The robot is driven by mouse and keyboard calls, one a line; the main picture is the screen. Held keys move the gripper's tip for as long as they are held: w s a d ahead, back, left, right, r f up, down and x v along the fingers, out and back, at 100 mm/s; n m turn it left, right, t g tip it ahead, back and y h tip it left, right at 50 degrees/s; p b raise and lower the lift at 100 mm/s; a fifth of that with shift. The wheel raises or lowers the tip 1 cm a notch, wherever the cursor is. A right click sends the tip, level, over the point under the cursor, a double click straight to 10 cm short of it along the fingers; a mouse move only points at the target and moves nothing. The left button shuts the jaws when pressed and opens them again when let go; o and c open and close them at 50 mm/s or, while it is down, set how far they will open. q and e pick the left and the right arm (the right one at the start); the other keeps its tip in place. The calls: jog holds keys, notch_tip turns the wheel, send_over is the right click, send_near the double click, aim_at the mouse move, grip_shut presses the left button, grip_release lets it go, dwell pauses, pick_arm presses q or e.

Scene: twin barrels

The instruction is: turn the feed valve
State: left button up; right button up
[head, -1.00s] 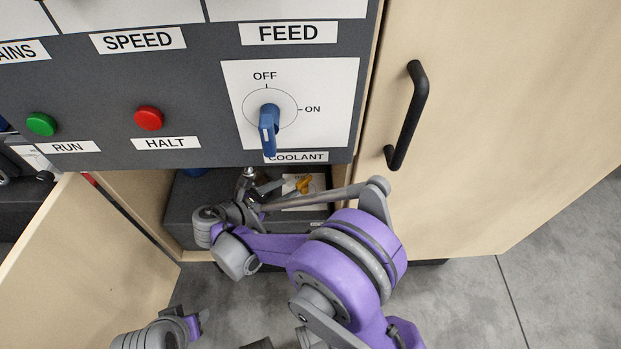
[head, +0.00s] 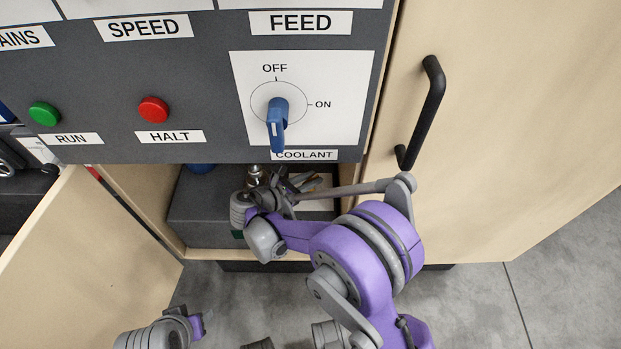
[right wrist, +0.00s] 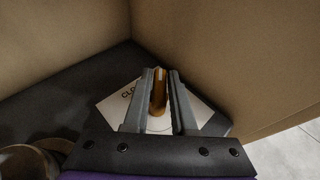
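A blue knob (head: 278,122) sits on a white plate under the FEED label in the head view. Its handle points down, away from the OFF and ON marks; a COOLANT label is below it. Inside the open cabinet below, an orange handle (right wrist: 158,92) stands over a white plate with partly hidden lettering that starts "CLO". My right gripper (head: 308,183) is inside that cabinet. In the right wrist view its two fingers (right wrist: 160,85) straddle the orange handle, with narrow gaps showing. In the head view the gripper largely hides handle and plate.
An open cabinet door (head: 85,260) stands at the left. A closed door with a black handle (head: 425,110) is at the right of the opening. The green RUN button (head: 44,113) and red HALT button (head: 153,110) are on the panel above. Cabinet walls stand close around my right gripper.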

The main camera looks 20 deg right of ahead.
grip_shut()
jog(key=shift+w+m+g+h, duration=0.1)
jog(key=shift+m+g+h, duration=0.3)
jog(key=shift+m+g, duration=0.55)
jog(key=shift+m+g+h, duration=0.3)
jog(key=shift+m+g, duration=0.95)
jog(key=shift+g, duration=0.3)
jog(key=o, duration=0.5)
grip_release()
